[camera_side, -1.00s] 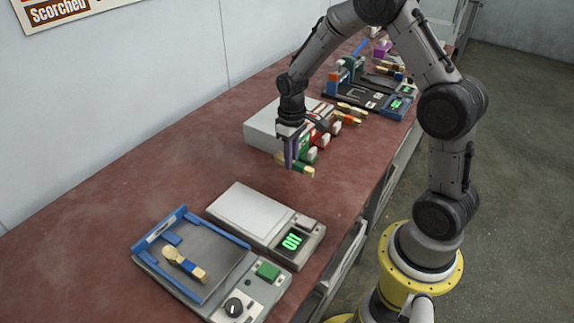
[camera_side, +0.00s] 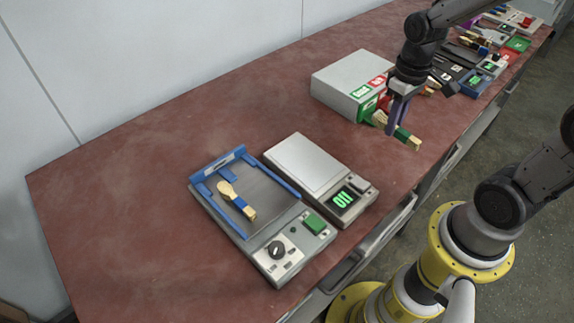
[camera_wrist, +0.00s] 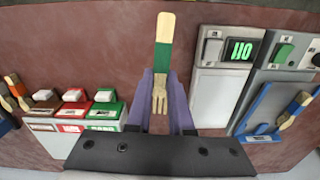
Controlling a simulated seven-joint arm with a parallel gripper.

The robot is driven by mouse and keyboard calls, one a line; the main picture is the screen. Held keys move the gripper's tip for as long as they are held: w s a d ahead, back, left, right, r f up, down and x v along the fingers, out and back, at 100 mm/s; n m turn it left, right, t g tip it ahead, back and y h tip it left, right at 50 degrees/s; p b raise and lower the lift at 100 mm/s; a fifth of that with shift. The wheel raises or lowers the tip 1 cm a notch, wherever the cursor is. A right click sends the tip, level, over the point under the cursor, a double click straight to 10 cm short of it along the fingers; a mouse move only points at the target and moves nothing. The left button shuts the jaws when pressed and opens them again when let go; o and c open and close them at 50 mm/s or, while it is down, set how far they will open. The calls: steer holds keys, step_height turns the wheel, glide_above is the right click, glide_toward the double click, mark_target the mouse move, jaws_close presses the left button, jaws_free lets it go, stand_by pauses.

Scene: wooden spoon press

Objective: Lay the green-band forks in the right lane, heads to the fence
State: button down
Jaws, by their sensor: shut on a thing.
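My gripper (camera_side: 400,112), with purple fingers, is shut on a green-band fork (camera_side: 408,138) and holds it in front of the grey box. In the wrist view, the fingers (camera_wrist: 160,92) close around the fork (camera_wrist: 163,57) near its tines; the green band and pale handle end point away from my wrist. The press tray (camera_side: 270,202) with a blue fence (camera_side: 217,163) stands left of my gripper in the side view. A blue-band spoon (camera_side: 236,202) lies on it, head toward the fence. The tray shows at the right in the wrist view (camera_wrist: 262,92).
A scale (camera_side: 305,165) with a lit green display stands between the tray and the grey box (camera_side: 350,78). The box has red and green labelled fronts. Several devices and orange-band pieces crowd the bench beyond. The bench left of the tray is clear.

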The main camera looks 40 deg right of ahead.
steer(key=shift+r+m, duration=0.3)
steer(key=shift+m, duration=0.5)
steer(key=w+a+r+n, duration=0.1)
steer(key=a+r, duration=0.2)
steer(key=a, duration=0.8)
steer(key=w+a+r+n, duration=0.1)
steer(key=a+r, duration=0.1)
steer(key=a, duration=0.8)
steer(key=w+a+f, duration=0.2)
steer(key=w+f, duration=0.1)
steer(key=w, duration=0.1)
steer(key=w+a+f, duration=0.2)
steer(key=w+f, duration=0.1)
steer(key=w, duration=0.1)
steer(key=w+a+f, duration=0.2)
steer(key=w+f, duration=0.1)
steer(key=w, duration=0.1)
steer(key=shift+a, duration=0.25)
steer(key=shift+w+a+f, duration=0.1)
steer(key=shift+f, duration=1.7)
steer(key=shift+f, duration=0.3)
